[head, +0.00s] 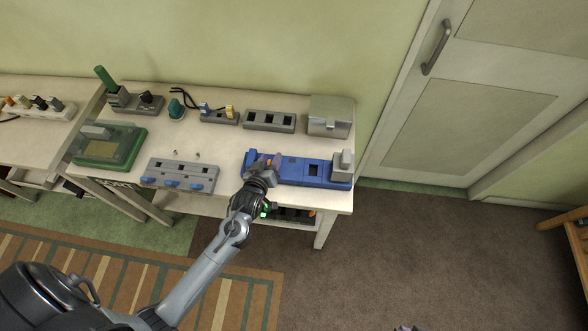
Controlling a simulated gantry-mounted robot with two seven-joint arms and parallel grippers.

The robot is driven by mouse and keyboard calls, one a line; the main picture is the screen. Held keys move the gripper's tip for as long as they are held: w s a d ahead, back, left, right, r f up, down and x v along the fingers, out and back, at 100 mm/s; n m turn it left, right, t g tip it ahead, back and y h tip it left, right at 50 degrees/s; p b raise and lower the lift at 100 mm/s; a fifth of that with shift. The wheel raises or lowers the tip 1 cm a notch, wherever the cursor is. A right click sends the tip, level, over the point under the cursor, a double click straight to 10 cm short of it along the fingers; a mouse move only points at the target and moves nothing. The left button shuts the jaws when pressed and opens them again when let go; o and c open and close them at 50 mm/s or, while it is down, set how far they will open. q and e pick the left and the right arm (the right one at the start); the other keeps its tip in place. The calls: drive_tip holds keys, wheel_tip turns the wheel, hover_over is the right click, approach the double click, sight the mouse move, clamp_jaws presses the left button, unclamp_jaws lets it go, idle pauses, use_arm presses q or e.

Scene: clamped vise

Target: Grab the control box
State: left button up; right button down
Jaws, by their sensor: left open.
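No label marks the control box. A long blue device (290,169) with dark square openings and a grey block at its right end lies on the table's front right. A closed grey box (329,115) stands behind it at the back right corner. My left gripper (266,162) is open over the left part of the blue device and hides some of it. I cannot tell whether its fingers touch the device. A small dark part at the bottom edge (407,328) seems to be my right gripper's tip; the rest is out of view.
The white table (225,150) also carries a grey slotted panel with blue tabs (183,174), a green board under a clear cover (110,147), and grey socket blocks (269,121) along the back. A white door (450,100) is at the right.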

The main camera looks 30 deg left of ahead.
use_arm(q)
clamp_jaws()
drive_tip(key=shift+r, duration=0.1)
idle(1.2)
